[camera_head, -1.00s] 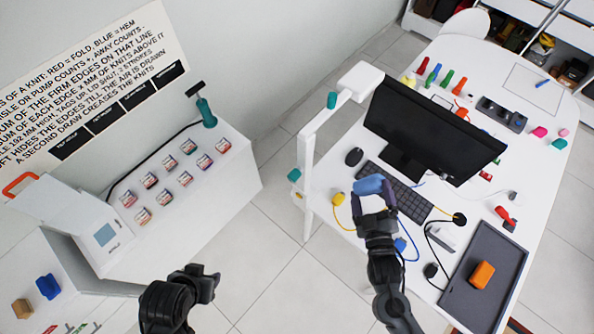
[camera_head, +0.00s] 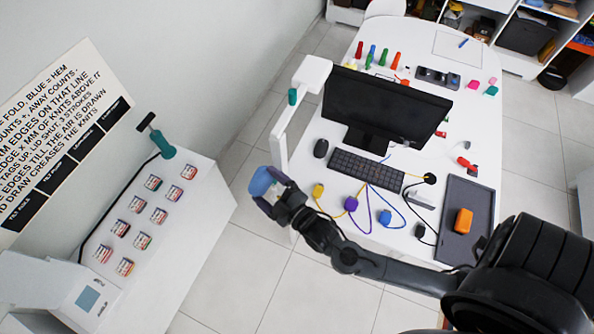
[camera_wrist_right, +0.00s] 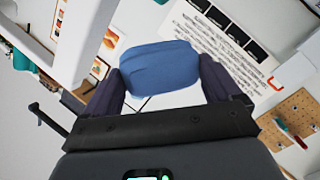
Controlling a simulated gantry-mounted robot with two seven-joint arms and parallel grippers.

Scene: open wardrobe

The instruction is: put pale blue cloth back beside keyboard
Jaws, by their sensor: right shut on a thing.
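The pale blue cloth (camera_head: 262,180) is a smooth, rounded bundle and looks mid blue. My right gripper (camera_head: 272,190) is shut on it, out past the desk's left edge and above the floor gap. In the right wrist view the cloth (camera_wrist_right: 160,68) sits between the two dark fingers. The black keyboard (camera_head: 366,169) lies on the white desk in front of the monitor, to the right of the cloth and well apart from it. My left gripper is out of view.
The monitor (camera_head: 385,105) stands behind the keyboard. A white post with an arm (camera_head: 281,140) rises at the desk's left edge, close to my right gripper. A mouse (camera_head: 321,148), yellow, purple and blue corded items and a dark tray (camera_head: 478,200) are on the desk. A white cabinet (camera_head: 190,220) stands left.

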